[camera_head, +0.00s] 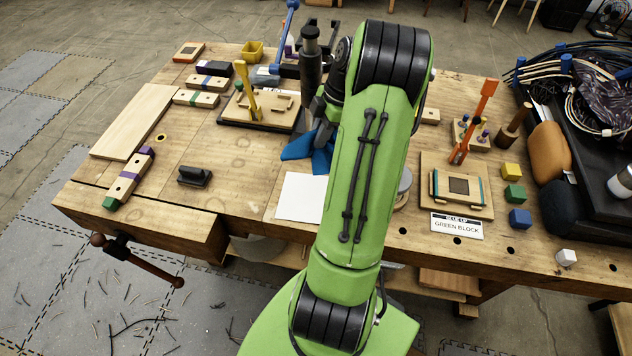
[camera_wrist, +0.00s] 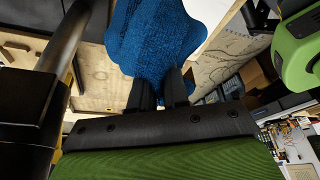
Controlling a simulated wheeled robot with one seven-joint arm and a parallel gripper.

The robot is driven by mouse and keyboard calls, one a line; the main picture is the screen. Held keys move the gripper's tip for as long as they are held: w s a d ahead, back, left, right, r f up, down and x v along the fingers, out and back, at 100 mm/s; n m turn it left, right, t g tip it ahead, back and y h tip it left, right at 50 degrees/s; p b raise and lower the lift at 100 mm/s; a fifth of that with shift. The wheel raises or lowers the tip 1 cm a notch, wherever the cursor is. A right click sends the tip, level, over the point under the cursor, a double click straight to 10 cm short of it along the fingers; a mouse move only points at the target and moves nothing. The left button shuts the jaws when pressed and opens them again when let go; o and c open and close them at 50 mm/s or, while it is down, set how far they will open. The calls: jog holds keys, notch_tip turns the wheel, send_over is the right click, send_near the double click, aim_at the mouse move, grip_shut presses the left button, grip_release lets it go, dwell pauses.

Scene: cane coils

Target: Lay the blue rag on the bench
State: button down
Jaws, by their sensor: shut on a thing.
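The blue rag (camera_head: 308,151) shows just left of my green arm in the head view, at the middle of the wooden bench (camera_head: 240,185). In the wrist view the blue rag (camera_wrist: 155,38) bunches around the ends of my two dark fingers. My gripper (camera_wrist: 162,85) is shut on the rag. In the head view my arm hides most of the gripper and part of the rag. I cannot tell whether the rag's lower part touches the bench.
A white sheet (camera_head: 300,197) lies in front of the rag. Behind left is a board with a yellow clamp (camera_head: 246,92). A green block label (camera_head: 457,226) and coloured cubes (camera_head: 514,194) stand right. Bare bench lies around the black-handled block.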

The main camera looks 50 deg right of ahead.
notch_tip(320, 180, down, 9)
jog(key=shift+d+r+b, duration=0.1)
jog(key=shift+b, duration=0.2)
jog(key=shift+c, duration=2)
grip_release()
jog(key=p+v, duration=0.2)
jog(key=v, duration=1.3)
jog(key=shift+r, duration=0.4)
jog(key=shift+d, duration=0.1)
